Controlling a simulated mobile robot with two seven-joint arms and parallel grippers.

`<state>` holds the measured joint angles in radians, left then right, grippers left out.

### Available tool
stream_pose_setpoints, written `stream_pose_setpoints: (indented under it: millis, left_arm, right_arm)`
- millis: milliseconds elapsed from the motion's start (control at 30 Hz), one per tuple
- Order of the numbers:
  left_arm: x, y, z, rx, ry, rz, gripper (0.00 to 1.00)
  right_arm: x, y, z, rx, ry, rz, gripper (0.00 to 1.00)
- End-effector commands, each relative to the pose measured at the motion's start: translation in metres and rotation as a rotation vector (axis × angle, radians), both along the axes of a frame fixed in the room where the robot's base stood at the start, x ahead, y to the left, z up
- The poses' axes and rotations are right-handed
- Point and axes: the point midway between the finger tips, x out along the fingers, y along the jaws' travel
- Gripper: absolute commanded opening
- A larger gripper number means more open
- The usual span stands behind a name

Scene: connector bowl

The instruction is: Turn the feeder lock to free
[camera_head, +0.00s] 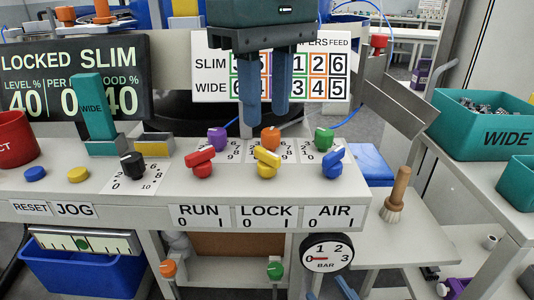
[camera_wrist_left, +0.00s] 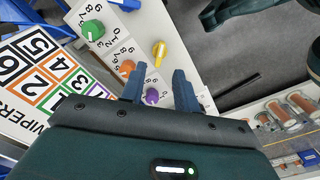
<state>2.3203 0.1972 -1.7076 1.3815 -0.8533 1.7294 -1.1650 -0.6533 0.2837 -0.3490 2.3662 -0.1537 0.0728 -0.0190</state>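The yellow lock switch (camera_head: 267,160) stands on the grey panel above the LOCK label (camera_head: 266,217), marked 0 and 1. Its handle slants from upper left to lower right. It also shows in the left wrist view (camera_wrist_left: 159,50), beyond the fingers. The display (camera_head: 75,75) reads LOCKED SLIM. My left gripper (camera_head: 266,115) hangs above the back of the panel, open and empty, apart from the switch. In the left wrist view the purple dial (camera_wrist_left: 152,96) shows between its fingers. My right gripper (camera_head: 328,292) shows only as two separated blue fingertips at the bottom edge.
A red RUN switch (camera_head: 200,163) and a blue AIR switch (camera_head: 332,162) flank the lock switch. Purple, orange (camera_head: 270,138) and green (camera_head: 323,138) dials stand behind. A brush (camera_head: 397,193) stands to the right. A pressure gauge (camera_head: 326,253) hangs below.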

Motion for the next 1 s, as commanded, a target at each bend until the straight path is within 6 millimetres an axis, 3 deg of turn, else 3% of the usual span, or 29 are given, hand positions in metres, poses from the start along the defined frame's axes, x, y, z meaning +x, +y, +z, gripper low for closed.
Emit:
stream_pose_setpoints:
  millis: [33, 100, 300, 700, 1000]
  left_arm:
    - [0.0, 0.001, -0.015, 0.002, -0.001, 0.001, 0.31]
    - [0.0, 0.0, -0.027, 0.001, -0.001, 0.0, 0.31]
    - [0.0, 0.0, -0.05, -0.002, -0.001, 0.0, 0.31]
    - [0.0, 0.0, -0.056, -0.002, -0.001, 0.0, 0.31]
    - [0.0, 0.0, -0.056, -0.002, -0.001, 0.0, 0.07]
  right_arm:
    - [0.001, 0.001, -0.004, 0.013, -0.003, 0.004, 0.36]
    - [0.001, 0.002, -0.004, 0.029, -0.001, 0.01, 0.36]
    - [0.001, 0.004, -0.001, 0.064, -0.005, 0.023, 0.36]
    - [0.002, 0.005, 0.0, 0.075, 0.0, 0.026, 0.36]
    - [0.002, 0.005, 0.0, 0.074, -0.002, 0.027, 0.36]
